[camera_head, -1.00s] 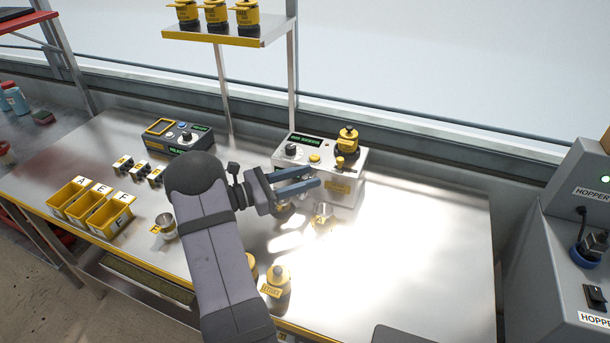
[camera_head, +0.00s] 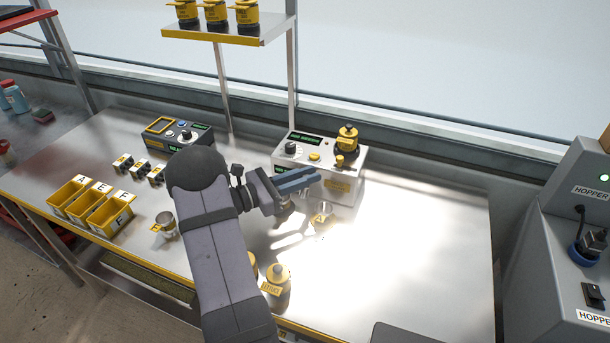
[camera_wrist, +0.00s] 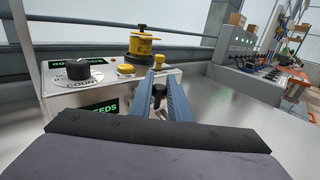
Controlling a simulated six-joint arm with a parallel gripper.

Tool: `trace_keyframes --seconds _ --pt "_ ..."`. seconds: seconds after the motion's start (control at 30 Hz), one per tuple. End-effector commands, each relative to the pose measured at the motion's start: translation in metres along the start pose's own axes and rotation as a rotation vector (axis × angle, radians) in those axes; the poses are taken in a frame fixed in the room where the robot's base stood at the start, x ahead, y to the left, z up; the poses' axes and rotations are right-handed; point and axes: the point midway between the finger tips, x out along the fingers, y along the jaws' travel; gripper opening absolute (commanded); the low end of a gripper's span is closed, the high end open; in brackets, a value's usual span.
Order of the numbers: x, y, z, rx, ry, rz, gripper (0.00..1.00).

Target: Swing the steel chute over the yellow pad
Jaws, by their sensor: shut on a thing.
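My gripper (camera_head: 308,180) is at the front of the white seed counter (camera_head: 340,184), with its two blue-grey fingers close together. In the wrist view the fingers (camera_wrist: 161,82) are shut on a small dark knob (camera_wrist: 158,92), which shows between them. The knob seems to belong to the steel chute, but the chute itself is mostly hidden by the fingers and I cannot make out its shape. I cannot pick out the yellow pad with certainty. A small steel cup with a yellow tag (camera_head: 322,209) stands on the bench just below the fingertips, in bright glare.
A yellow-topped hopper (camera_head: 346,141) stands on the counter. Yellow jars (camera_head: 277,280) stand near the front edge. Another steel cup (camera_head: 166,221), yellow bins (camera_head: 92,207) and a dark control box (camera_head: 173,137) are to the left.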

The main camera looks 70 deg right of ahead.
Motion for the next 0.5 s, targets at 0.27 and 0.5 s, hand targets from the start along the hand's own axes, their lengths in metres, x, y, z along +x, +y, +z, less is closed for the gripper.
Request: trace_keyframes --seconds 0.27,0.5 --pt "0.007 -0.008 0.000 -0.005 0.001 0.182 0.00" --pt "0.017 -0.013 -0.002 -0.001 0.002 0.379 0.00"
